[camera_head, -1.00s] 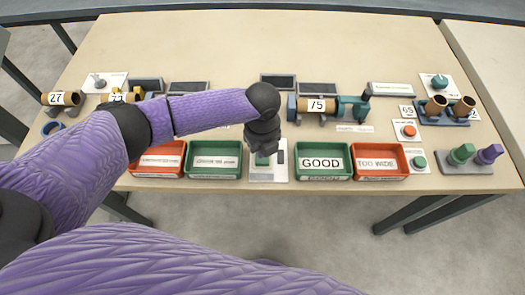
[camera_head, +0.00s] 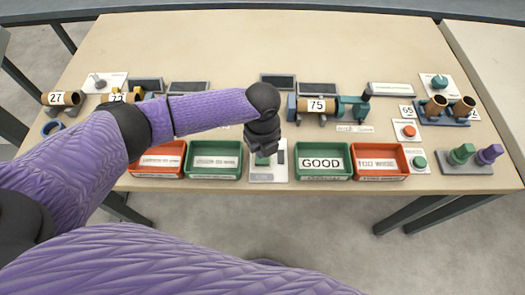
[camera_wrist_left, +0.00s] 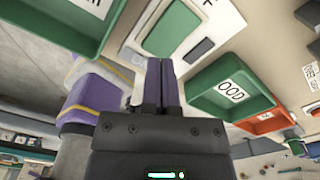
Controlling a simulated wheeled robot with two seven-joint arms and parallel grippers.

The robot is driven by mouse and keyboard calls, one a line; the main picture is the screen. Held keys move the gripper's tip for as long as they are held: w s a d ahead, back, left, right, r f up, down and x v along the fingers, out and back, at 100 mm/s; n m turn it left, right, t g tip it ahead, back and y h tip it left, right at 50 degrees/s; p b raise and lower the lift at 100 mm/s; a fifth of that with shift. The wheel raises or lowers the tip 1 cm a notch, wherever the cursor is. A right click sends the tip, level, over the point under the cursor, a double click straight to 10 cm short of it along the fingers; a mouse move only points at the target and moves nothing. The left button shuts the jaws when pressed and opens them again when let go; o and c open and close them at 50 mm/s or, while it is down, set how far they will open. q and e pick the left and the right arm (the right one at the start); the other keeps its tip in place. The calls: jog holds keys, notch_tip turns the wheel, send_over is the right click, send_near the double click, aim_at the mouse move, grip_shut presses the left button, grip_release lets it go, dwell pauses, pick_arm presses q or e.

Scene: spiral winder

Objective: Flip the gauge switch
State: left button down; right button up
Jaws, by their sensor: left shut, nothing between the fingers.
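A white switch plate (camera_head: 280,173) lies at the table's front edge between two green trays. It carries a green block and a dark grey rectangle; I cannot tell which way the switch is set. In the left wrist view, the plate (camera_wrist_left: 215,30) shows the green block (camera_wrist_left: 174,30) and the grey rectangle (camera_wrist_left: 199,51). My left gripper (camera_head: 264,155) is shut and empty, fingers pointing down over the plate and partly hiding it. In the left wrist view, its fingertips (camera_wrist_left: 160,68) are close to the green block; whether they touch is unclear. My right gripper is not in view.
A green tray marked GOOD (camera_head: 322,178) and a red tray (camera_head: 379,176) stand right of the plate. Another green tray (camera_head: 214,175) and red tray (camera_head: 158,174) stand left. A machine holding a tube marked 75 (camera_head: 316,105) is behind. The table's far half is clear.

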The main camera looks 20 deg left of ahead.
aim_at(262, 160)
pick_arm(q)
jog(key=shift+f+b, duration=0.8)
jog(key=shift+f, duration=0.45)
dwell(0.8)
jog(key=shift+r, duration=0.1)
notch_tip(262, 160, up, 7)
jog(key=p, duration=0.7)
jog(key=shift+r, duration=0.1)
jog(key=shift+f, duration=0.2)
